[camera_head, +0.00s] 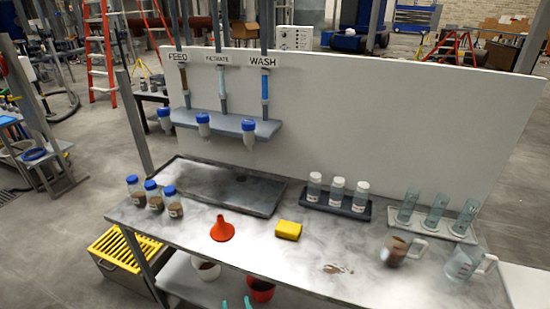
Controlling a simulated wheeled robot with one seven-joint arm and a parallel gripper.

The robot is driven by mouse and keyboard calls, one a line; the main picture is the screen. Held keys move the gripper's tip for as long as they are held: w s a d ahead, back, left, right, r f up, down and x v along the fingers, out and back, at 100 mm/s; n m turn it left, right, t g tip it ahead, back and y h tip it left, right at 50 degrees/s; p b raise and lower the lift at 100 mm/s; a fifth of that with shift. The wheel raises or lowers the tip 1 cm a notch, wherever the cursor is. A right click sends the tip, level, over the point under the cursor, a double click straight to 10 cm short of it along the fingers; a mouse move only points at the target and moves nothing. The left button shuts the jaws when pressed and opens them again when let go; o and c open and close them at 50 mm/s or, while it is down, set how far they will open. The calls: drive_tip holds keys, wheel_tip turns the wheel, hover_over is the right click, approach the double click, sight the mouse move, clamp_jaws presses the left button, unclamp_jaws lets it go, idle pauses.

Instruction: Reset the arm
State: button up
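No arm link shows clearly in the head view. Two small teal tips (237,303) stick up side by side at the bottom edge, with a gap between them. They may be my gripper's fingertips, but the frame cuts them off and I cannot tell. Nothing shows between them. They appear below the front edge of the metal workbench (300,265), beside a red bucket (262,291).
On the bench stand blue-capped bottles (154,197), a red funnel (222,229), a yellow sponge (288,230), a rack of white-capped bottles (338,193), glass cylinders (436,215), a brown-filled beaker (396,252) and a clear beaker (463,264). A white panel (390,120) stands behind.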

drive_tip(key=s+d+f+m+h, duration=0.1)
drive_tip(key=s+d+f, duration=0.1)
drive_tip(key=s, duration=0.3)
drive_tip(key=s+d+f+t+h, duration=0.1)
drive_tip(key=s+d+f, duration=0.1)
drive_tip(key=s+d, duration=0.15)
drive_tip(key=s+d+f+m+h, duration=0.1)
drive_tip(key=s+d+f, duration=0.1)
drive_tip(key=s, duration=0.3)
drive_tip(key=s+d+r, duration=0.1)
drive_tip(key=s, duration=0.7)
drive_tip(key=s+d+r+m+h, duration=0.1)
drive_tip(key=s+r, duration=0.1)
drive_tip(key=s, duration=0.5)
drive_tip(key=shift+s+d+r+t, duration=0.3)
drive_tip(key=shift+s+d+t, duration=0.05)
drive_tip(key=shift+s+t, duration=0.05)
